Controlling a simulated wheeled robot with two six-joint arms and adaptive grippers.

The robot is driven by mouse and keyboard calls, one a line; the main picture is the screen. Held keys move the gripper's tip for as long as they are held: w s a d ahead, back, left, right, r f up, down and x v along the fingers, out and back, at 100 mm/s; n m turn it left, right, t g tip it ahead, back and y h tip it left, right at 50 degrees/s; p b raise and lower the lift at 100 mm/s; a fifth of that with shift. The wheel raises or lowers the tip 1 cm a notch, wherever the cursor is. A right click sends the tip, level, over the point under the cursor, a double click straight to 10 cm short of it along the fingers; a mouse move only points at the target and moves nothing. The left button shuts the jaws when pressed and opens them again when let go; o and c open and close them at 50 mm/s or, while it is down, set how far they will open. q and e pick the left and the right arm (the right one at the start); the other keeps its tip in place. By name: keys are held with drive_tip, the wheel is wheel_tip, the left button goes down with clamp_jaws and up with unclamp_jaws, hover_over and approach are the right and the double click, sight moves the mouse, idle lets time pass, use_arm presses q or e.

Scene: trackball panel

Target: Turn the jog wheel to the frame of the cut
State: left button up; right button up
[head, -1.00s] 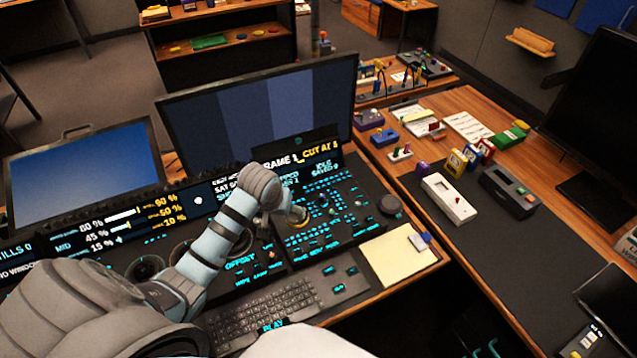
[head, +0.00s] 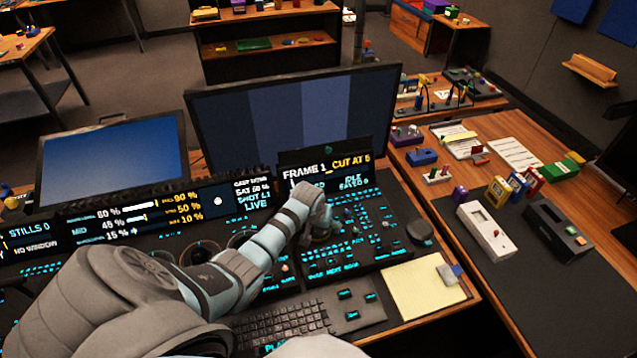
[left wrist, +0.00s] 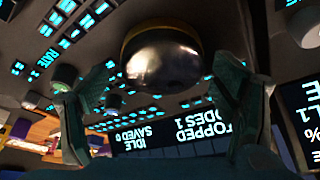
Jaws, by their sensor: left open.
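A shiny dark dome with a gold ring (left wrist: 163,55), apparently the jog wheel, stands between the fingers of my left gripper (left wrist: 160,82) in the left wrist view. The fingers are open, one on either side; I cannot tell whether either touches it. In the head view, my left gripper (head: 319,228) is low over the right-hand control panel (head: 352,258) and mostly hides the dome. The display (head: 325,168) above the panel reads "FRAME 1" and what looks like "CUT AT 5". My right gripper is not in view.
Small knobs and lit keys surround the dome. A dark round knob (head: 420,232) stands at the panel's right edge. A keyboard (head: 282,325) and a yellow pad (head: 424,287) lie in front. Monitors (head: 295,115) stand behind. Small devices (head: 487,230) stand on the right desk.

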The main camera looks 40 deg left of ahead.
use_arm(q)
drive_tip(key=shift+s+r, duration=0.2)
drive_tip(key=shift+s, duration=0.1)
drive_tip(key=shift+s+r, duration=0.1)
drive_tip(key=shift+c, duration=0.7)
drive_tip(key=c, duration=1)
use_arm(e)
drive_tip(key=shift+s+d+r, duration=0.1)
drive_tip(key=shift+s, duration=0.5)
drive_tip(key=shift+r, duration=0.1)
